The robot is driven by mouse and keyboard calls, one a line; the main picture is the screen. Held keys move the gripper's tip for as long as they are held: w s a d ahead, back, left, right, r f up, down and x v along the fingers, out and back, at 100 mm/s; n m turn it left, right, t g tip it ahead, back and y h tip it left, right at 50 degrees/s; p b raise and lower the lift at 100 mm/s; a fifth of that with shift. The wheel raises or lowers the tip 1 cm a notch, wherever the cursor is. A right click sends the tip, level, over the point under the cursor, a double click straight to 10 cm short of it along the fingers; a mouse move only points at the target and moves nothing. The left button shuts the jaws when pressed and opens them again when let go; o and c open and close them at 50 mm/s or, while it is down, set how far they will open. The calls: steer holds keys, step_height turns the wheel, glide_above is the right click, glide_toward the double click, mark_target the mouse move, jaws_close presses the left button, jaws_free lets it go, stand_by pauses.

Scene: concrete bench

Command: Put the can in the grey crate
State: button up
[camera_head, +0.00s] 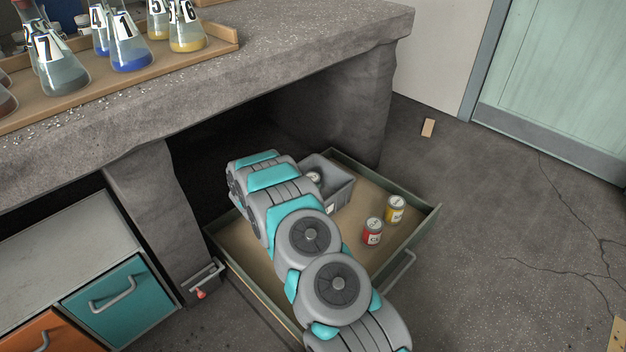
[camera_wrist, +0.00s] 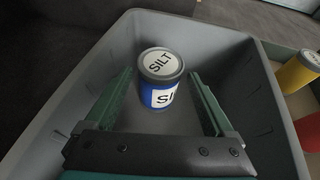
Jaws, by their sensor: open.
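A blue can (camera_wrist: 160,92) with a white lid marked SILT is inside the grey crate (camera_wrist: 235,62). It looks upright, with its base on or close to the crate floor. My gripper (camera_wrist: 160,98) reaches into the crate and is open, with one green finger on each side of the can and a visible gap at each side. In the head view the crate (camera_head: 342,187) sits in an open drawer, and the can's top (camera_head: 314,177) shows past my arm. My arm hides the gripper and part of the crate there.
A red can (camera_head: 372,231) and a yellow can (camera_head: 395,209) stand in the drawer (camera_head: 345,262), right of the crate. The concrete bench (camera_head: 300,50) overhangs the drawer's back. A tray (camera_head: 215,45) of numbered flasks stands on it. Floor to the right is mostly clear.

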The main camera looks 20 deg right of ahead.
steer(key=shift+v, duration=2.3)
